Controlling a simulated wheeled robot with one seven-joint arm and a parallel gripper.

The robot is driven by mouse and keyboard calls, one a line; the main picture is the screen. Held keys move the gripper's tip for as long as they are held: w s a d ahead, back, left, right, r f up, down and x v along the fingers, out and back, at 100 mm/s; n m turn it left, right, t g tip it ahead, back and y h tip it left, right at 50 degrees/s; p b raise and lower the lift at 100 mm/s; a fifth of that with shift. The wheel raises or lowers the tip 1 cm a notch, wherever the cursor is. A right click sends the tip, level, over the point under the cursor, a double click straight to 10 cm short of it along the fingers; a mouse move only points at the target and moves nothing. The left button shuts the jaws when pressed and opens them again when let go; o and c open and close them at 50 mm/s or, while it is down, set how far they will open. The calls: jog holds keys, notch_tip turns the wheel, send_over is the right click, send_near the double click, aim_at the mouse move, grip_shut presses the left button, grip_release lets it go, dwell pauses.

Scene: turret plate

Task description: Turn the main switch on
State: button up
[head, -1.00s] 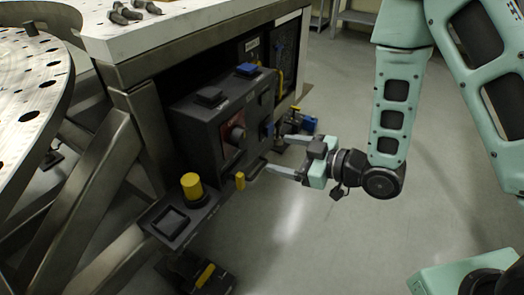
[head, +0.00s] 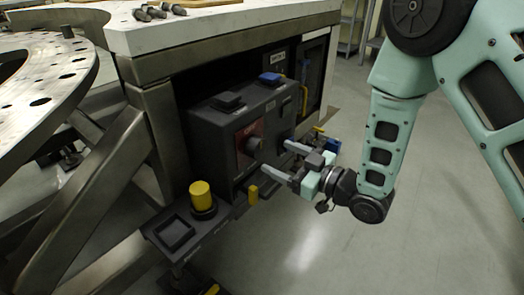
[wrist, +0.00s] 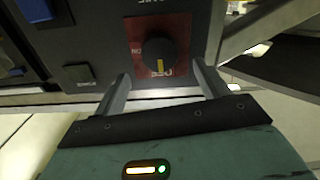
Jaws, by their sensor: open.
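The main switch is a dark round knob (head: 254,144) on a red plate (head: 243,150) on the front of a dark grey box (head: 217,140). In the wrist view the knob (wrist: 159,56) carries a yellow mark pointing to the bottom of the picture, and the red plate (wrist: 143,24) has lettering partly hidden by the knob. My gripper (head: 277,158) is open and empty in front of the box. In the wrist view its two fingertips (wrist: 160,82) stand to the left and right of the knob, a little below it in the picture. No contact with the knob shows.
A yellow button (head: 201,195) stands on a lower ledge, with a small yellow piece (head: 253,195) near the box's bottom edge. A blue button (head: 270,77) tops the box. A white-topped table (head: 220,27) overhangs it. The floor at right is clear.

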aim_at(261, 149)
jog(key=x, duration=0.6)
jog(key=shift+w+a+b, duration=0.2)
jog(key=shift+b, duration=0.1)
jog(key=c, duration=1)
